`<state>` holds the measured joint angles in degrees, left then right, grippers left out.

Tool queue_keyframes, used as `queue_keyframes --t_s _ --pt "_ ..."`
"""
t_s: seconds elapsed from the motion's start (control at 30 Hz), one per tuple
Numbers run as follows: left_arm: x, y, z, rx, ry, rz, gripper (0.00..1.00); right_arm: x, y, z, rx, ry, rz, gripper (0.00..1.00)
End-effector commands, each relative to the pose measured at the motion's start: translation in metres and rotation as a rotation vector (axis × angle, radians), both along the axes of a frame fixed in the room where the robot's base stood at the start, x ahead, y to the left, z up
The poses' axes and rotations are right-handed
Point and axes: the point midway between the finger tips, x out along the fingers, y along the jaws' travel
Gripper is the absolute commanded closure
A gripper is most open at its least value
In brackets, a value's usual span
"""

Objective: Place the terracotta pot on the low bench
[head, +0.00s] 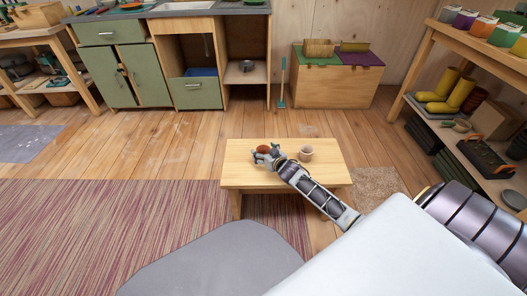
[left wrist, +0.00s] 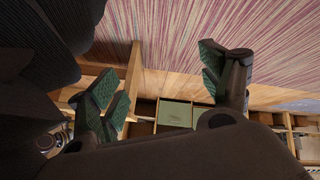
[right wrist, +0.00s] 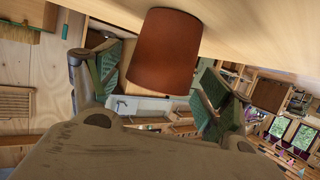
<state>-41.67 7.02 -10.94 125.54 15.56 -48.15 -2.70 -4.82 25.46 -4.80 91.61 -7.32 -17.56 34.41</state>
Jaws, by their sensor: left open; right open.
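The terracotta pot (head: 264,149) is on the low bench (head: 330,172), toward the left of its top, partly hidden by my right gripper (head: 267,156). In the right wrist view the brown-orange pot (right wrist: 165,50) sits between the open fingers of the right gripper (right wrist: 160,88), with its end at the pale wooden bench top. Gaps show between pot and fingers. My left gripper (left wrist: 165,82) is open and empty in the left wrist view, and is not in the head view.
A striped rug (head: 110,230) lies left of the bench. A grey rounded surface (head: 215,262) is in front. A shelf (head: 458,55) with yellow boots stands right; a chest (head: 330,85) and green cabinets stand behind.

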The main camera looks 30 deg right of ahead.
Motion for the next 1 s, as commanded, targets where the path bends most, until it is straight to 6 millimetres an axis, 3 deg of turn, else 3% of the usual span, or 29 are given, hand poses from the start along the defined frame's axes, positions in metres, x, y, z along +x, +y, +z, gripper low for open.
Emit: queue_keyframes --t_s 0.37,1.0 --pt "-0.004 0.004 0.012 0.023 0.018 0.001 0.21 -0.03 0.002 0.012 0.001 0.001 -0.001 0.21" --pt "0.0 0.01 0.055 0.076 0.064 -0.022 0.21 -0.082 0.006 0.031 -0.001 0.001 -0.002 0.21"
